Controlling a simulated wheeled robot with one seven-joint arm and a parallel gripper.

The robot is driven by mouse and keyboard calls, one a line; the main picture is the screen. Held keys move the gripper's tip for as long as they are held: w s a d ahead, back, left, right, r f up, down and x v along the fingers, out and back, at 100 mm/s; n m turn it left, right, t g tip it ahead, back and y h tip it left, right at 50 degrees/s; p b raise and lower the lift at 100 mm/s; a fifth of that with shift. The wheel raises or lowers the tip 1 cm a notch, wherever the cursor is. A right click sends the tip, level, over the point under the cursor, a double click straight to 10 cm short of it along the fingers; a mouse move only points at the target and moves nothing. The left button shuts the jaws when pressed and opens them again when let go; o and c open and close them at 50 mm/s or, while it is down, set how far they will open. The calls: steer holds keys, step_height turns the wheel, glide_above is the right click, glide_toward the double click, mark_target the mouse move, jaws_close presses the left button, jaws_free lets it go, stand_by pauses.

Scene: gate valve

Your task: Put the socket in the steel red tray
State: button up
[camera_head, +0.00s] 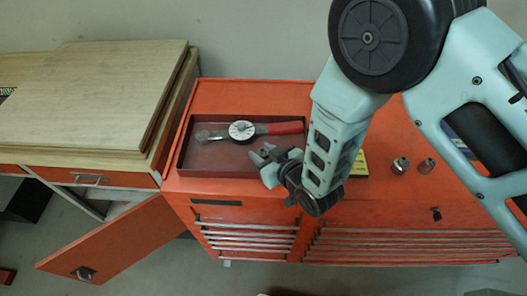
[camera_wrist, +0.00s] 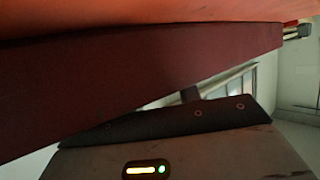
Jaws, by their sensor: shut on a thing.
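The dark red tray (camera_head: 215,172) lies on the orange cabinet. A gauge with a round white dial and a red handle (camera_head: 242,130) lies in it. My gripper (camera_head: 262,154) is at the tray's front right part, above or inside its edge. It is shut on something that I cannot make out. In the wrist view the tray's wall (camera_wrist: 150,75) runs close across the picture and hides the fingertips. Two metallic sockets, one to the left (camera_head: 400,165) and one to the right (camera_head: 426,165), stand on the cabinet top, right of my arm and apart from the gripper.
The orange cabinet (camera_head: 390,211) has drawers below its top. A yellow object (camera_head: 359,163) is partly hidden behind my arm. Wooden boards (camera_head: 95,85) lie on a bench at left, with an open orange door (camera_head: 115,240) below. The cabinet top behind the tray is clear.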

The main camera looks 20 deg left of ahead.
steer(key=shift+s+d+f+b, duration=0.15)
steer(key=shift+s+f+b, duration=0.05)
steer(key=shift+f+b, duration=0.45)
steer(key=o, duration=1)
steer(key=shift+f, duration=0.15)
steer(key=shift+o, duration=0.2)
steer(key=shift+r+p, duration=0.6)
steer(key=shift+p, duration=0.05)
steer(key=b+v, duration=0.1)
steer(key=v, duration=0.3)
steer(key=b+v, duration=0.2)
steer(key=v, duration=0.1)
steer(key=b+v, duration=0.2)
steer(key=v, duration=0.2)
steer(key=shift+d+r, duration=0.2)
steer(key=shift+r, duration=0.35)
steer(key=shift+r, duration=0.1)
